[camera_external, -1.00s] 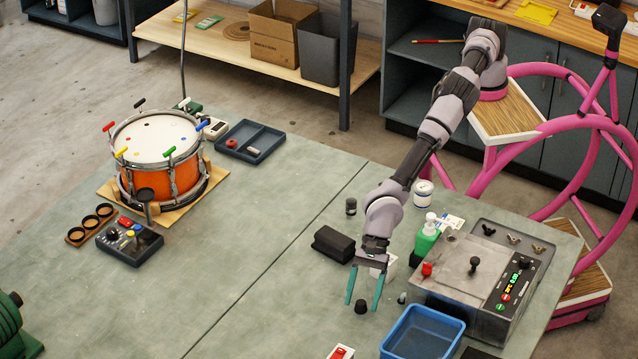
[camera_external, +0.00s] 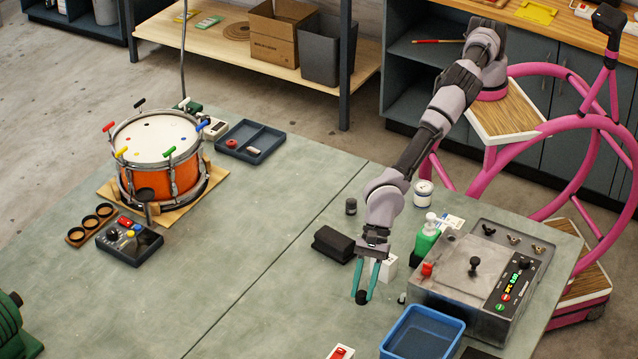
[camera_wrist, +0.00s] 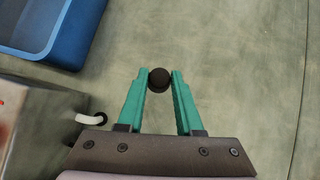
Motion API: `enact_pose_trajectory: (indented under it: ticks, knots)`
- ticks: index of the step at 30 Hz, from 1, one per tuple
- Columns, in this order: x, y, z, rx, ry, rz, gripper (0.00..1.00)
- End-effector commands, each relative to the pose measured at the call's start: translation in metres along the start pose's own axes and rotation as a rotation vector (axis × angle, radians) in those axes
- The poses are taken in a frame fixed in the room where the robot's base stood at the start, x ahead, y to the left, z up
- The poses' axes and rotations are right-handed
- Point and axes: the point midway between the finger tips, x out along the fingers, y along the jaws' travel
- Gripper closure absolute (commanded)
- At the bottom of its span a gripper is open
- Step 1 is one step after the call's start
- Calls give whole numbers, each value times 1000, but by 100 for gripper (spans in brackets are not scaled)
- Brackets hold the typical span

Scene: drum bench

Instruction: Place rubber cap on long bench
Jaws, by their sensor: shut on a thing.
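The rubber cap (camera_external: 361,297) is a small black round piece at the bench's right half. My gripper (camera_external: 362,295) has its teal fingers closed on the cap from both sides. In the wrist view the cap (camera_wrist: 159,79) sits between the tips of my gripper (camera_wrist: 160,82). The cap is at or just above the bench top; I cannot tell which. The long bench (camera_external: 262,225) is a wide grey-green surface under everything here, and its bare top also shows in the wrist view (camera_wrist: 240,60).
A blue bin (camera_external: 425,332) and a grey machine (camera_external: 455,268) stand right of my gripper. A black block (camera_external: 333,244), a green bottle (camera_external: 427,240) and a white box (camera_external: 388,268) are close by. The drum (camera_external: 158,165) is far left. The bench's middle is clear.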

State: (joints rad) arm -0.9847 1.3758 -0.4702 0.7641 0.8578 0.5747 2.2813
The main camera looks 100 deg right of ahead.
Motion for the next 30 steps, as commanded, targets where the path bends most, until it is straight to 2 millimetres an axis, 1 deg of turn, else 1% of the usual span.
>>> enact_pose_trajectory:
  ticks: [1,3,7,14,17,20,23,24,26,27,29,30]
  knots:
    - [-10,0,9,-1,-3,0,100]
    - [-21,0,18,-1,-3,-1,100]
    - [-38,0,31,0,-1,-1,100]
    - [-53,-3,41,3,0,-3,100]
    - [-61,-16,41,21,0,-17,100]
    - [-80,-46,40,61,-1,-51,100]
    - [-110,-89,35,125,-1,-101,100]
    - [-125,-108,32,155,-2,-123,100]
    - [-147,-135,24,198,-2,-158,100]
    - [-162,-153,19,229,-2,-182,100]
    - [-185,-179,9,274,-1,-216,100]
    - [-202,-195,2,304,-1,-241,100]
